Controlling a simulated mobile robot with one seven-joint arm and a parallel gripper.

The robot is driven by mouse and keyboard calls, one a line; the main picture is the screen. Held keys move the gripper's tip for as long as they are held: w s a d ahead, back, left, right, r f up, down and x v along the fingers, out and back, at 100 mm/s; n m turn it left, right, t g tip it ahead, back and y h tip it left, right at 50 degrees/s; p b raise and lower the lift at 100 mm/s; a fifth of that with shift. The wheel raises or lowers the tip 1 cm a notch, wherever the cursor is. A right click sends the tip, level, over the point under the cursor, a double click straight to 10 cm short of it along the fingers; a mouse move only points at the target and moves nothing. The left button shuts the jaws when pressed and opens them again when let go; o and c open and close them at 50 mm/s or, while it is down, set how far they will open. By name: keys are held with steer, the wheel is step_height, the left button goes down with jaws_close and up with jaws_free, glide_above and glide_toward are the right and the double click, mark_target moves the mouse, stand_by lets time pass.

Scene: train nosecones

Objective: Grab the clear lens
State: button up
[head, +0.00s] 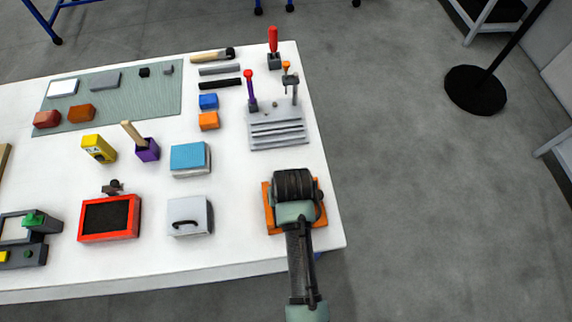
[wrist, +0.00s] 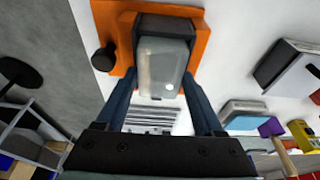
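The clear lens (wrist: 162,72) is a pale, see-through rounded block in a dark housing (wrist: 165,22) on an orange base (wrist: 202,50), in the wrist view. My gripper (wrist: 160,80) has its two blue fingers spread, one on each side of the lens. I cannot tell whether either fingertip touches it. In the head view my gripper (head: 293,186) is above the orange base (head: 268,216) at the table's right front corner. My arm hides the lens and the fingertips there.
A dark round knob (wrist: 103,59) sticks out on the base's left side. A grey ridged block (head: 277,126) with upright tools stands behind on the white table (head: 240,240). A white box with a black handle (head: 189,216) stands to the left, with free table between.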

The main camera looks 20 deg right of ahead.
steer(key=c, duration=0.8)
